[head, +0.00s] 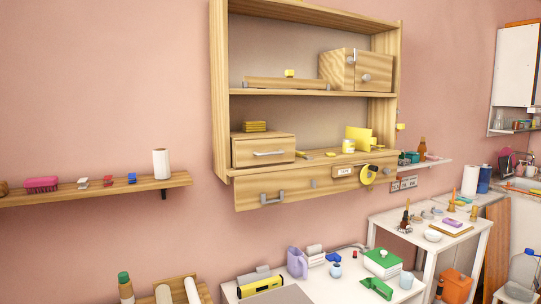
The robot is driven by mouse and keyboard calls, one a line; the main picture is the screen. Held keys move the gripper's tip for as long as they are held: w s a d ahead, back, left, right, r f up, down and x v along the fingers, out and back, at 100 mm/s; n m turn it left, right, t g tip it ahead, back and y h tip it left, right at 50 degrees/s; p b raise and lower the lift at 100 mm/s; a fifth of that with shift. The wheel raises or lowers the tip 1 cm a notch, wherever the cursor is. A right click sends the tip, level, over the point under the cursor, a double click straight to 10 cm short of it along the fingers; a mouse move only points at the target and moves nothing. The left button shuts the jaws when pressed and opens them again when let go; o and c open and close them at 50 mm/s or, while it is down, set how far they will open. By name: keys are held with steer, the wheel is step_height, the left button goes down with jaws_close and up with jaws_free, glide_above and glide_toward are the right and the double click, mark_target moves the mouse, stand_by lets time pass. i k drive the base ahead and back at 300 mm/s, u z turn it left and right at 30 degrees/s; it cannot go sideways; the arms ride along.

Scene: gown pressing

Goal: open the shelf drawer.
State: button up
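A wooden wall shelf unit (221,100) hangs on the pink wall in the head view. A wide drawer front (295,189) runs along its bottom edge and looks shut. It has a grey handle (272,198) at left, a small grey fitting (313,183) near the middle and another handle (388,171) at right. A small wooden drawer box (263,150) with a bar handle stands on the lower shelf and also looks shut. My gripper is out of view.
A white table (317,286) with a purple jug (297,262), a green box (382,263) and other items stands below. A narrow wall shelf (95,194) holds a paper roll (160,163) at left. Another white table (466,236) stands at right. The space directly before the drawer looks clear.

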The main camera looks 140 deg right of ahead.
mark_target(260, 151)
steer(key=k, duration=1.35)
steer(key=z, duration=1.85)
